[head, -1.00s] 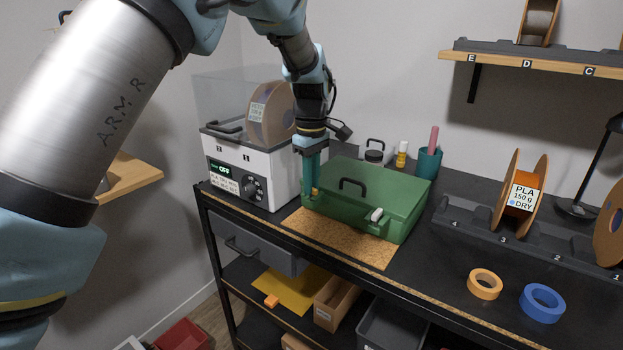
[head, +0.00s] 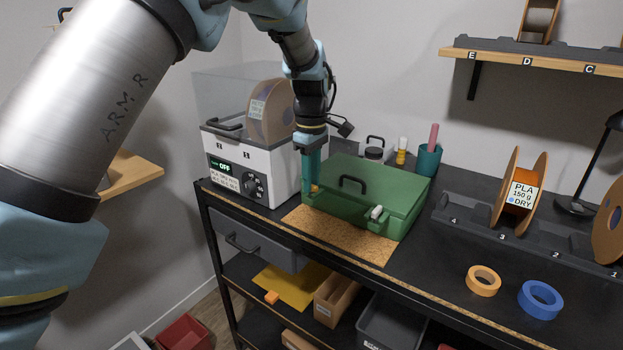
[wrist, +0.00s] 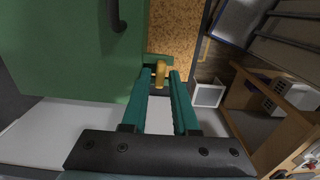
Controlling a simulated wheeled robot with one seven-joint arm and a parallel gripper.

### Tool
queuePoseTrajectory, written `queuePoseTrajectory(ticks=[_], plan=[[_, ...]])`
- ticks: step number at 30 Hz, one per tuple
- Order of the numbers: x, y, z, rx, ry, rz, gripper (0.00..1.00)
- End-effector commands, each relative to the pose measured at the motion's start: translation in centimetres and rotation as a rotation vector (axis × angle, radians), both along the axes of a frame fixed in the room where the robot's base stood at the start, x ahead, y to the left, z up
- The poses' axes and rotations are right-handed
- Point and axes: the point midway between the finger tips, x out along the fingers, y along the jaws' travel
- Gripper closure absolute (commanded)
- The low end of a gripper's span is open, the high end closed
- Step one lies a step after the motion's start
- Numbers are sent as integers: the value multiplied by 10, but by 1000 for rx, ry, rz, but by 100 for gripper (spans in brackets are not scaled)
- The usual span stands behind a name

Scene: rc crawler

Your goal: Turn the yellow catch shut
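The green case (head: 365,190) stands on the bench with its lid down and a dark handle on top. The yellow catch (wrist: 160,70) shows between my fingertips in the wrist view, at the case's front edge. In the head view only a small yellow-orange bit of it shows beside the fingers. My gripper (head: 312,188) points down at the left front corner of the case. In the wrist view my gripper (wrist: 163,78) has a narrow gap that the catch nearly fills; whether both fingers press on it is unclear. A pale catch (head: 376,212) sits at the case's front right.
A cork mat (head: 340,236) lies in front of the case. A white dryer box (head: 245,170) stands close on the left of my gripper. A teal cup (head: 429,162) stands behind right. Orange tape (head: 484,281) and blue tape (head: 540,300) lie at the right front.

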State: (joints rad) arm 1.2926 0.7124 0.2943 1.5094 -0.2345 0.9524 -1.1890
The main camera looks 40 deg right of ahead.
Motion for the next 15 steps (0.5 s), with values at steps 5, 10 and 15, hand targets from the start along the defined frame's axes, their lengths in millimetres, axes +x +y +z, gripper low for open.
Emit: queuePoseTrajectory(ticks=[5,10,15], plan=[[0,0,0,1,0,-1,72],[0,-1,12,-2,0,-1,72],[0,-1,43,-5,-2,-1,72]])
